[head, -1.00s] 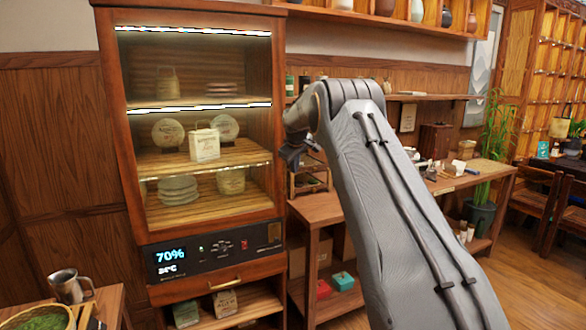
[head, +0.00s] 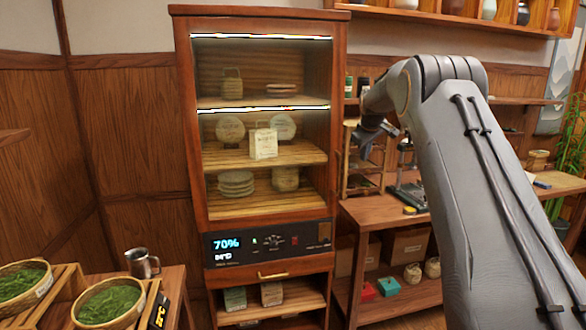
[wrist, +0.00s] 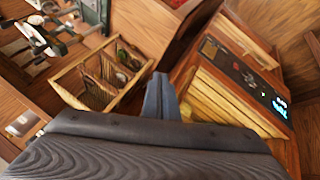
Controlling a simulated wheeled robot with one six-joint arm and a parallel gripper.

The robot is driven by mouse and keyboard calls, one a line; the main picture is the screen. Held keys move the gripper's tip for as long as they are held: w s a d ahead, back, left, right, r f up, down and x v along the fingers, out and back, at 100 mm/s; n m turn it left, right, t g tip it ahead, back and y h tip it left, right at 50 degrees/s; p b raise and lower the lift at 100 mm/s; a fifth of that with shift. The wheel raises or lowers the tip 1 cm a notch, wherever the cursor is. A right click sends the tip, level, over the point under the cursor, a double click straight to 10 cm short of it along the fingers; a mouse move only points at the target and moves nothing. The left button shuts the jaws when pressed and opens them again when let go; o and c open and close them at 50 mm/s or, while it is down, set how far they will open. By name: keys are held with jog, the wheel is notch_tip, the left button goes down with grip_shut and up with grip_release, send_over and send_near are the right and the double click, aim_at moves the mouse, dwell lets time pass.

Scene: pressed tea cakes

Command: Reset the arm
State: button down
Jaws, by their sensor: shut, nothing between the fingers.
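My gripper (head: 372,139) hangs at the end of my bent arm, to the right of the wooden display cabinet (head: 183,120) in the head view. In the wrist view my gripper (wrist: 161,82) shows its fingers together, with nothing between them. It touches nothing that I can see. The cabinet holds round tea cakes (head: 230,130) and a white package (head: 264,144) on its lit shelves. Its panel (head: 262,243) reads 70%.
A side table (head: 385,207) with a wooden rack stands right of the cabinet, behind my arm. Baskets of green tea (head: 108,303) and a metal mug (head: 141,263) stand on a low table at the lower left. Wall shelves hang at the upper right.

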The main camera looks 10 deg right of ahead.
jog(key=s+a+f+m+g+y+b, duration=0.1)
jog(key=s+a+f, duration=0.35)
jog(key=s, duration=0.25)
jog(key=s+a+f+m+g+b, duration=0.1)
jog(key=s+a+f+b, duration=0.15)
jog(key=s+a, duration=0.4)
jog(key=s+a+f+m+g+y, duration=0.1)
jog(key=s+a+f, duration=0.3)
jog(key=s, duration=0.5)
jog(key=s+a+f+m+g+b, duration=0.1)
jog(key=s+f, duration=0.3)
jog(key=s, duration=0.6)
jog(key=s+a+f+b, duration=0.1)
jog(key=s+a+f, duration=0.2)
jog(key=s, duration=0.7)
jog(key=s+a+f+m+g+b, duration=0.1)
jog(key=s+a+f, duration=0.1)
jog(key=s+f, duration=0.3)
jog(key=s, duration=0.4)
jog(key=shift+s+f+m+g, duration=0.15)
jog(key=shift+s+m+g, duration=0.15)
jog(key=shift+s, duration=0.1)
jog(key=shift+a, duration=0.1)
